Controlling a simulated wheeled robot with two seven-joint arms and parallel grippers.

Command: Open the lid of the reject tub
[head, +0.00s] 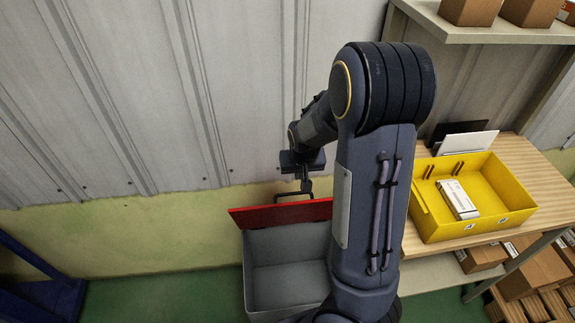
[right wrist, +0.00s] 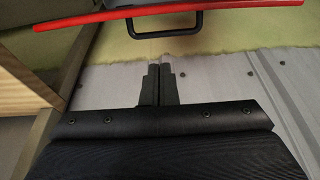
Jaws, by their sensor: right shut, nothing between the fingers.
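The reject tub (head: 290,245) is a grey box on the floor by the wall, with its inside showing. Its red lid (head: 265,215) stands raised along the tub's back edge; part of lid and tub is hidden behind my right arm. A black bar handle (head: 293,196) sits on the lid, and it also shows under the lid's red edge in the right wrist view (right wrist: 168,35). My right gripper (head: 306,186) is at the handle in the head view. In the right wrist view its fingers (right wrist: 160,70) are together and empty, apart from the handle. My left gripper is not in view.
A wooden table (head: 545,185) at right bears a yellow bin (head: 430,222) with a white box (head: 458,199) in it. A shelf (head: 480,34) with cartons is above. Cartons (head: 535,272) stand below the table. A corrugated wall (head: 150,100) is behind the tub; blue frame (head: 40,290) at left.

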